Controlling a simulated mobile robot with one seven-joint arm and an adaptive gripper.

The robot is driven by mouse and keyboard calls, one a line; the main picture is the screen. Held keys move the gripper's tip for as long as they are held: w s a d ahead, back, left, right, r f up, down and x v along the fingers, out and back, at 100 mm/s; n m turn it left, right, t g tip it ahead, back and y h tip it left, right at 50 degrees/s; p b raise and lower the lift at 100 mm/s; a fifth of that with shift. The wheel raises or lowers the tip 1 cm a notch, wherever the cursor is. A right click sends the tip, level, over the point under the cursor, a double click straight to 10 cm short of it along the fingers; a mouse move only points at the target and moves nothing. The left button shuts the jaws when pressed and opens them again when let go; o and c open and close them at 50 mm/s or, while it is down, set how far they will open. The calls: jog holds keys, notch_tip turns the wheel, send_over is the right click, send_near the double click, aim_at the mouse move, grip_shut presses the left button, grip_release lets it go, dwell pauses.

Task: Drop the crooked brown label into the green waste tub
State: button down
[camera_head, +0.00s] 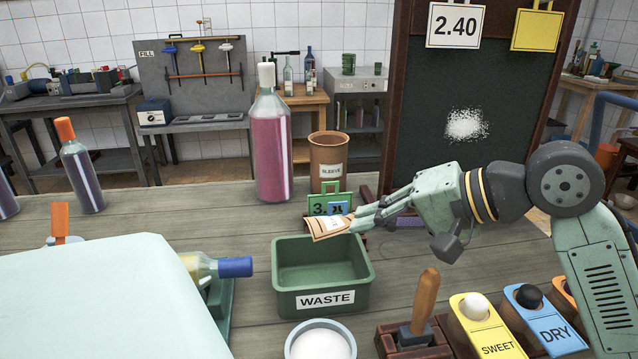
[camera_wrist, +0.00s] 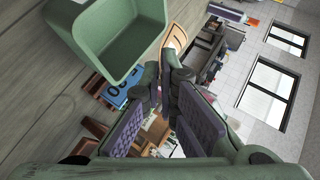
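The brown label (camera_head: 328,228), tan with a pale printed face, is tilted at the tips of my gripper (camera_head: 358,218). My gripper is shut on its right end. The label appears just above the far rim of the green waste tub (camera_head: 322,300), which has a white WASTE sign on its front. No label shows inside the tub. In the wrist view, the fingers (camera_wrist: 162,72) come close together, with the label's tan edge (camera_wrist: 175,40) beyond them. The tub (camera_wrist: 85,38) is at upper left there.
A green price card (camera_head: 328,203) and brown SLEEVE pot (camera_head: 328,160) stand behind the label. A tall pink bottle (camera_head: 271,150) is at back left. A white bowl (camera_head: 320,343) and wooden-handled tool (camera_head: 425,303) are in front. A lying bottle (camera_head: 215,267) is left of the tub.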

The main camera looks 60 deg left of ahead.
jog(key=shift+f, duration=0.4)
jog(key=c, duration=2.3)
grip_release()
jog(key=o, duration=0.6)
jog(key=v, duration=1.2)
